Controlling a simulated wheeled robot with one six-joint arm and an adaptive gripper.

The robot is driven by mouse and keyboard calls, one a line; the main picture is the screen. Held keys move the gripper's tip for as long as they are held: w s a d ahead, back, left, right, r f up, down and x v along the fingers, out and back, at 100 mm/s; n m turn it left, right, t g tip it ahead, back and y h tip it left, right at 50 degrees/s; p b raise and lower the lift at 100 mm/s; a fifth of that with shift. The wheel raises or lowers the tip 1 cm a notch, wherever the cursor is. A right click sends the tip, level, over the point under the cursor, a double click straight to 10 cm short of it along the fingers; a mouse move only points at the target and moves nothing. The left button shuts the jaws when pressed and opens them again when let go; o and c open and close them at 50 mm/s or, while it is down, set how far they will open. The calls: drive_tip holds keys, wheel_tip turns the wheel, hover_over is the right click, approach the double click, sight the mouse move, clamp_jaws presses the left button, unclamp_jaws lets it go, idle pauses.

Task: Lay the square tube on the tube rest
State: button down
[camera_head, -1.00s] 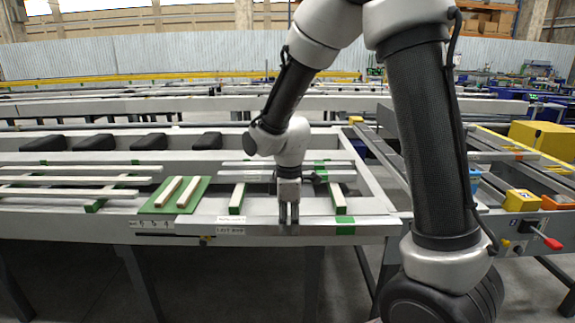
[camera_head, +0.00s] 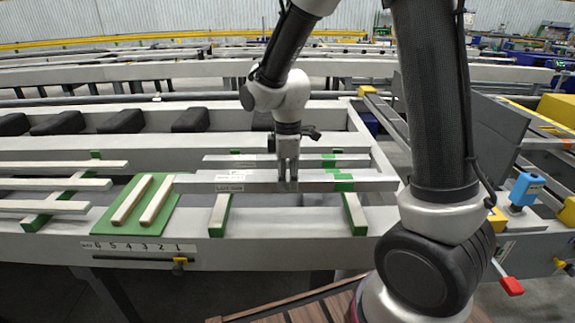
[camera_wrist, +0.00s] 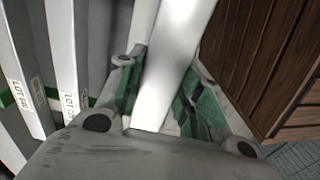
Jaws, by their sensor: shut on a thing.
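The square tube (camera_head: 255,182) is a long pale metal bar with a label and a green band near its right end. It lies left to right in the head view. My gripper (camera_head: 287,178) is shut on it near the middle, and the tube also shows between the fingers in the wrist view (camera_wrist: 172,75). Below and in front of it are two pale bars with green sides, a left one (camera_head: 219,217) and a right one (camera_head: 355,217); they look like the tube rest. A gap under the tube is hard to judge. Other tubes (camera_head: 235,160) lie behind it.
A green mat (camera_head: 102,222) with two wooden strips (camera_head: 157,200) lies to the left. Pale bars (camera_head: 55,184) lie across green strips farther left. Black blocks (camera_head: 122,121) stand behind. A brown slatted surface (camera_head: 300,308) is at the bottom, near my base.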

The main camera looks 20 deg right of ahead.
sight(288, 176)
drive_tip(key=shift+w+d+f, duration=0.1)
drive_tip(key=shift+w, duration=0.1)
drive_tip(key=shift+f, duration=3.3)
drive_tip(key=shift+f, duration=0.55)
drive_tip(key=c, duration=0.9)
unclamp_jaws()
wheel_tip(288, 176, up, 12)
